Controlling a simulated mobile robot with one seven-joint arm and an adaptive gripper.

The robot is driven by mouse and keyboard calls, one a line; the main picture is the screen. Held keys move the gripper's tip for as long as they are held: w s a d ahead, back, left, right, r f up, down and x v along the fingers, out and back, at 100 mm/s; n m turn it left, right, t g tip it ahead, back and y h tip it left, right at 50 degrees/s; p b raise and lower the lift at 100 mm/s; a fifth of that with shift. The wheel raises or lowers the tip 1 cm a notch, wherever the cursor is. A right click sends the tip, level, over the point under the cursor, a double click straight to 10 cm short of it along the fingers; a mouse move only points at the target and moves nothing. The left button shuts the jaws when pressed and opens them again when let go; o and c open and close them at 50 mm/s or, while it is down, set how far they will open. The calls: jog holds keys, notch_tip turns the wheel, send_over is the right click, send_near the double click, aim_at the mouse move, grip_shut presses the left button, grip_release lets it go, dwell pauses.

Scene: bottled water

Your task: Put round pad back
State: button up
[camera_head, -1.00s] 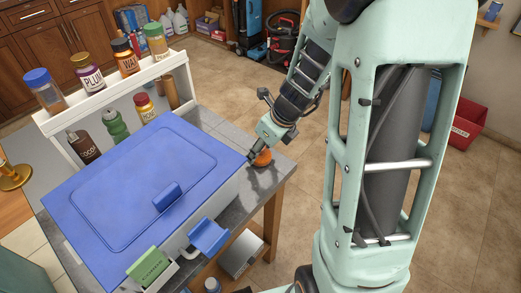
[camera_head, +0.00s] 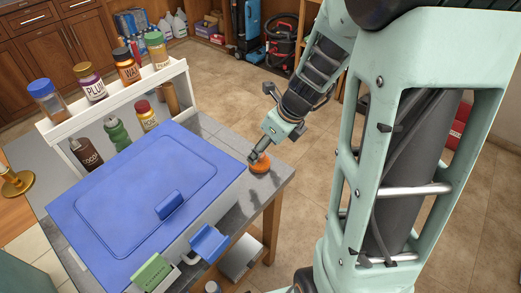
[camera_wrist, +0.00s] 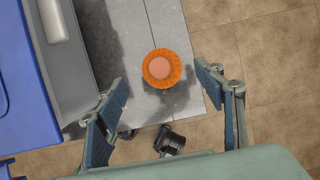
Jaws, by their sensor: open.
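An orange round pad (camera_head: 260,163) sits on the grey tabletop (camera_head: 240,215), close to its right edge. In the wrist view the pad (camera_wrist: 161,67) has a scalloped orange rim and a paler round centre. My gripper (camera_wrist: 165,95) is open and empty above the table, with its two fingers spread wide to either side and a little below the pad in the picture. In the head view my gripper (camera_head: 257,153) is over the pad and partly covers it. I cannot tell from the head view whether it touches the pad.
A large box with a blue lid (camera_head: 130,200) fills the table left of the pad. A white rack (camera_head: 120,90) with several bottles stands behind it. A blue holder (camera_head: 208,243) and a green block (camera_head: 152,272) are at the front. Floor lies beyond the right edge.

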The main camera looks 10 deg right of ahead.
jog(key=p+v, duration=0.1)
jog(key=v, duration=0.5)
jog(key=shift+r, duration=0.25)
jog(key=shift+d, duration=0.1)
